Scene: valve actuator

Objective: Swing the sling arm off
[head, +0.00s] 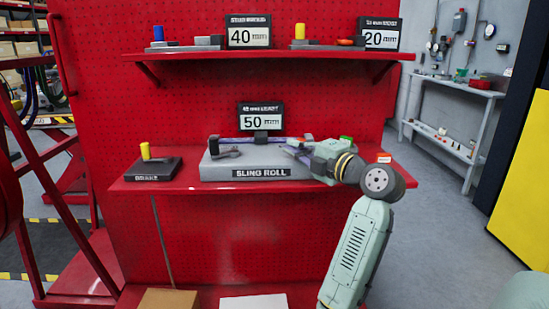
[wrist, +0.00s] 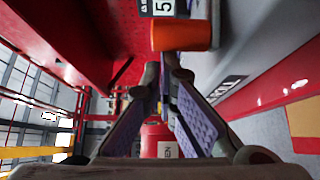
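The grey sling roll base (head: 258,162), labelled SLING ROLL, sits on the red shelf. A thin purple-grey bar (head: 232,139) runs along its back toward my gripper; I cannot tell for sure that it is the sling arm. A dark lever-like piece (head: 225,153) lies on the base's left part. My gripper (head: 290,147) reaches in from the right, above the base's right end. In the wrist view its purple-padded fingers (wrist: 163,78) converge around a narrow purple-grey strip (wrist: 165,90). Contact with the strip is unclear. An orange cylinder (wrist: 181,37) shows just past the fingertips.
A dark block with a yellow peg (head: 146,152) stands left of the base. A 50 mm sign (head: 260,116) stands behind it. An upper red shelf (head: 270,53) overhangs with more blocks and signs. A small orange-topped piece (head: 384,157) sits right of my wrist.

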